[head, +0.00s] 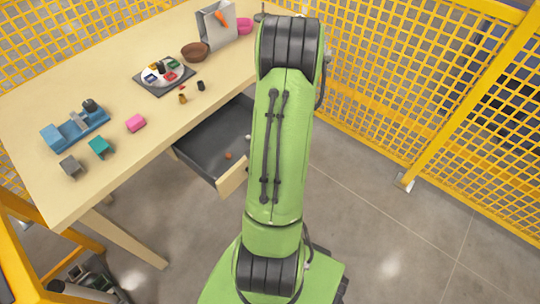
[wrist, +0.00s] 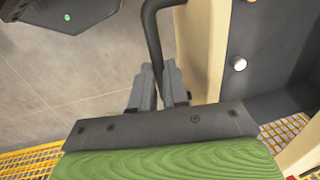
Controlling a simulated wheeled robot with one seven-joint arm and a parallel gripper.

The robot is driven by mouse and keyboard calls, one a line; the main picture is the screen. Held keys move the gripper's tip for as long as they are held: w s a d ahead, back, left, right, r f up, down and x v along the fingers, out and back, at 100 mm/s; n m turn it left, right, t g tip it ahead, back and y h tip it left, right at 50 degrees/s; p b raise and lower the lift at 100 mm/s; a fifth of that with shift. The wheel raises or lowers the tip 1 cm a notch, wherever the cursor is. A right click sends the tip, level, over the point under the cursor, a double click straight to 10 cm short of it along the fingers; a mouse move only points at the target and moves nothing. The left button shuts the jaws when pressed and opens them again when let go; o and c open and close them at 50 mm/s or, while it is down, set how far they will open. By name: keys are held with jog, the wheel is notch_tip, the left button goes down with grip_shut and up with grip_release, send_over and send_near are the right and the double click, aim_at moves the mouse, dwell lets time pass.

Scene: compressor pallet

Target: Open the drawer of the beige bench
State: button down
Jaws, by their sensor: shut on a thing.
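The beige bench (head: 75,80) fills the left of the head view. Its drawer (head: 205,158) is pulled out, with a dark grey inside and a beige front (head: 233,181). The drawer front also shows in the wrist view (wrist: 205,45), with the dark inside to its right. A black curved handle (wrist: 152,25) stands off the front. My gripper (wrist: 160,85) is shut on this handle, beside the drawer front. In the head view my green arm hides the gripper, the handle and part of the drawer.
A white ball (wrist: 238,63) and a small brown thing (head: 228,155) lie in the drawer. Yellow mesh fencing (head: 400,90) stands behind; floor at right is clear.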

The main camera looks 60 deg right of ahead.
jog(key=c, duration=1.1)
grip_release()
jog(key=s+r+p, duration=0.1)
jog(key=r+p, duration=0.1)
jog(key=r, duration=0.3)
jog(key=s+r+p, duration=0.1)
jog(key=r, duration=0.4)
jog(key=r+p, duration=0.2)
jog(key=r, duration=0.3)
jog(key=shift+s+a+r+p, duration=0.25)
jog(key=shift+s+a+p, duration=0.05)
jog(key=shift+s, duration=0.1)
